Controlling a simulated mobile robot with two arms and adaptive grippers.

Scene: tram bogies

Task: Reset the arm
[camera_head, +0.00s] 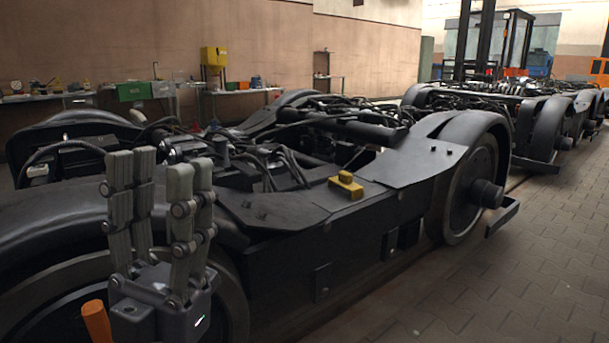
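My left gripper (161,168) is at the lower left, in front of the near bogie (330,240). Its grey jointed fingers point up and stand apart. Nothing shows between them. The gripper's palm is below, and it hides part of the bogie's wheel and frame. My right gripper is not in view.
A yellow block (346,186) lies on the bogie's side frame. An orange rod-like thing (97,321) shows at the lower left edge, beside my gripper. A second bogie (545,120) and a forklift (490,45) stand behind. Paved floor (500,270) at the right is clear.

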